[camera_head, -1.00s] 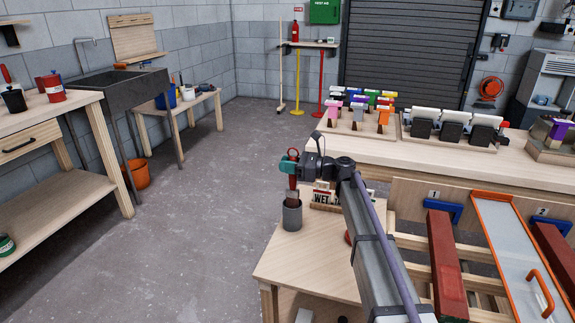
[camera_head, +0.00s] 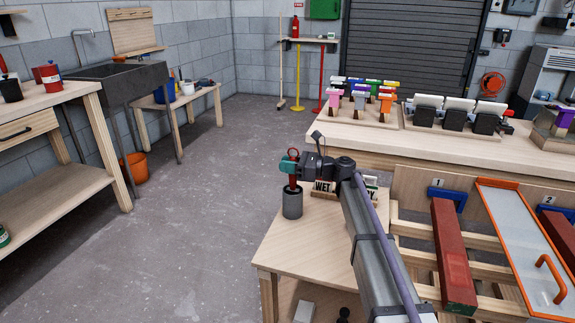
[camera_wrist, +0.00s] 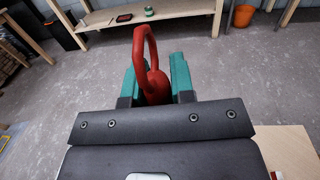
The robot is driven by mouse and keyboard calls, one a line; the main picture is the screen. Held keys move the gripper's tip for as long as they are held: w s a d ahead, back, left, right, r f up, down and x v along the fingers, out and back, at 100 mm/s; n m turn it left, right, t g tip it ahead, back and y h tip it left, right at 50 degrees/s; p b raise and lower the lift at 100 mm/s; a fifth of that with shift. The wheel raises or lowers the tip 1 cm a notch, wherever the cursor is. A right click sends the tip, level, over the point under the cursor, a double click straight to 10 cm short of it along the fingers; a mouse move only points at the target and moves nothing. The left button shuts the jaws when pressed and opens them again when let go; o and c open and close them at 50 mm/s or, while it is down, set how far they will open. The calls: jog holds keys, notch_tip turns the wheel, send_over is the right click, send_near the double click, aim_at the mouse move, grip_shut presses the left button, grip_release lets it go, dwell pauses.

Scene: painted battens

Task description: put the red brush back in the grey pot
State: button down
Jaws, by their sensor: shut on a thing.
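The red brush (camera_head: 293,181) stands roughly upright with its lower end hidden inside the grey pot (camera_head: 292,205). The pot stands on a small wooden table. My gripper (camera_head: 290,166), with green fingers, is shut on the brush's handle above the pot rim. The red loop at the handle's top shows above the fingers. In the wrist view the red brush (camera_wrist: 146,48) shows its loop and handle between the green fingers. The pot is hidden in that view. I cannot tell whether the brush touches the pot's bottom.
A WET sign (camera_head: 323,188) stands just right of the pot on the small table (camera_head: 290,252). My arm crosses above the table's right side. A workbench (camera_head: 440,150) with brushes and rollers lies behind.

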jog(key=shift+f+b, duration=0.85)
jog(key=shift+f, duration=0.1)
jog(key=c, duration=0.9)
grip_release()
